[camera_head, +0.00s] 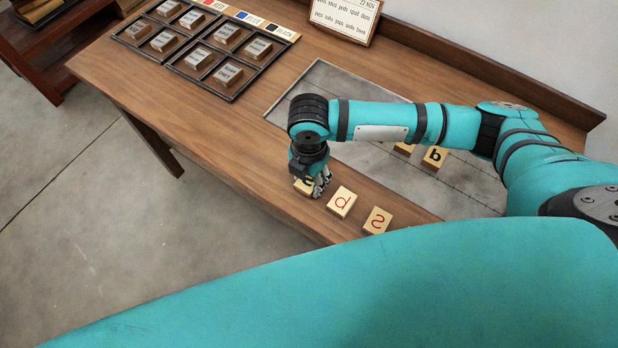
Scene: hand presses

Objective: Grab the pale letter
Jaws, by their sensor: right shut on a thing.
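My right gripper (314,185) is at the near edge of the wooden table, pointing down, shut on a pale wooden letter block (301,188). The fingers cover most of that block, so I cannot read its letter. Just right of it lie two pale blocks with red letters: one looks like a "d" or "p" (341,202), the other like an "s" (377,220). A pale block with a black letter (434,158) lies on the grey plate, beside another pale block (404,149) partly hidden by my right arm. My left gripper is out of view.
The grey gridded plate (325,78) lies on the table (225,145) under my right arm. A dark tray (246,86) with several labelled blocks is at the back left, with red, blue and black labels behind. A framed text card (345,14) stands at the back.

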